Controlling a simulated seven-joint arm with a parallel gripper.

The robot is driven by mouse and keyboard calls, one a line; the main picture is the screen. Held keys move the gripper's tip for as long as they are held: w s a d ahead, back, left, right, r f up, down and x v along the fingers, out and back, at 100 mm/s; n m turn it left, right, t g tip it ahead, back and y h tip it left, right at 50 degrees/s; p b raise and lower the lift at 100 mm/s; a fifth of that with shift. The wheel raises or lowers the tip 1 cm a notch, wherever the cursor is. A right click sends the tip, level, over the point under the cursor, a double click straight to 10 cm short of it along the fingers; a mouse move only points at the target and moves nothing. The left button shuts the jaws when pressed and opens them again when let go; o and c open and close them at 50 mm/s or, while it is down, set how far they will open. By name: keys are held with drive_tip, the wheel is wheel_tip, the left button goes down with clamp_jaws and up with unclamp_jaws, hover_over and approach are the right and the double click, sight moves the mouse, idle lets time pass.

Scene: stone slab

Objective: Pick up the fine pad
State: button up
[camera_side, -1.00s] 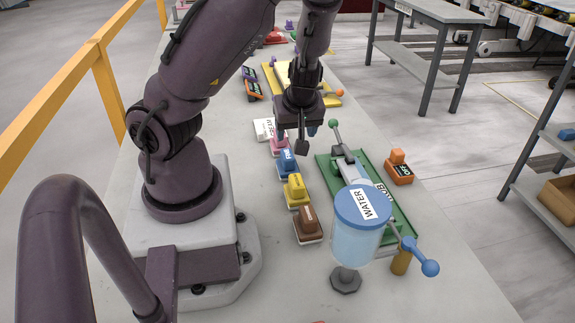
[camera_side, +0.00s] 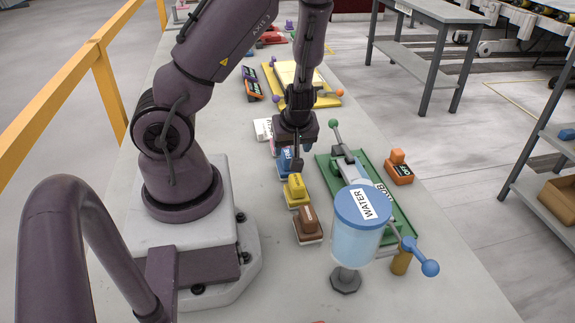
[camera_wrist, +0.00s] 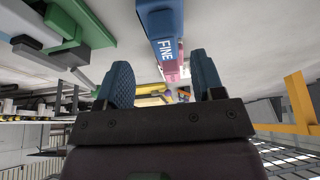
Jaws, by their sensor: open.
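In the side view the fine pad (camera_side: 284,164) sits on the slab in a row of coloured pads, partly hidden by my gripper (camera_side: 297,160). In the wrist view the fine pad (camera_wrist: 161,32) shows its FINE label, lined up with the gap between the two blue-grey fingers of my gripper (camera_wrist: 164,78). The fingers are apart and nothing is held. My gripper is right at the pad; I cannot tell whether it touches.
A yellow pad (camera_side: 296,191) and a brown pad (camera_side: 307,226) stand nearer the camera in the row. A pink pad (camera_wrist: 168,68) is beyond. A green tray (camera_side: 398,218) with a clamp and a water container (camera_side: 358,235) are to the right. A white box (camera_side: 263,128) is behind.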

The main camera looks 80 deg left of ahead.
sight(288, 154)
drive_tip(key=shift+s+a+f, duration=0.2)
drive_tip(key=shift+a+f, duration=0.15)
drive_tip(key=shift+f, duration=0.2)
drive_tip(key=shift+s+a+f, duration=0.15)
drive_tip(key=shift+a+f, duration=0.15)
drive_tip(key=shift+f, duration=0.25)
drive_tip(key=shift+x, duration=1.2)
drive_tip(key=shift+c, duration=0.4)
drive_tip(key=c, duration=1)
